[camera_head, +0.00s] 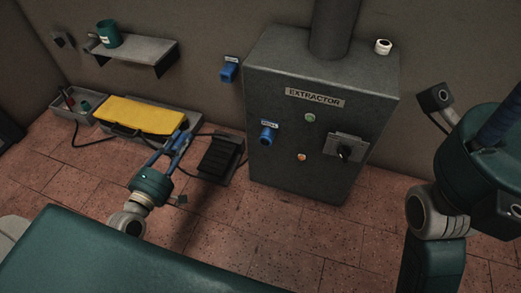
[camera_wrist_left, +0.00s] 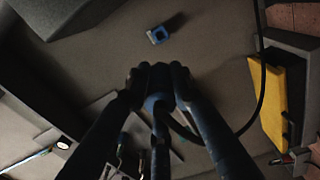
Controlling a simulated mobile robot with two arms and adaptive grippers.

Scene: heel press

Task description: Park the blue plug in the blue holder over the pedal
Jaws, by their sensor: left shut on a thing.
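My left gripper (camera_head: 184,137) is in the air in front of the yellow case, left of the black pedal (camera_head: 220,157). In the left wrist view its fingers (camera_wrist_left: 158,75) are closed around the blue plug (camera_wrist_left: 157,104), which is partly hidden between them. The blue holder (camera_head: 229,70) is on the wall above the pedal, under a small label. It also shows in the left wrist view (camera_wrist_left: 158,35), just beyond the fingertips and apart from them.
The grey extractor cabinet (camera_head: 320,120) stands right of the holder, with a blue socket (camera_head: 268,133) on its front. A yellow case (camera_head: 140,114) lies on the left, below a shelf (camera_head: 135,52) with a green cup (camera_head: 108,33).

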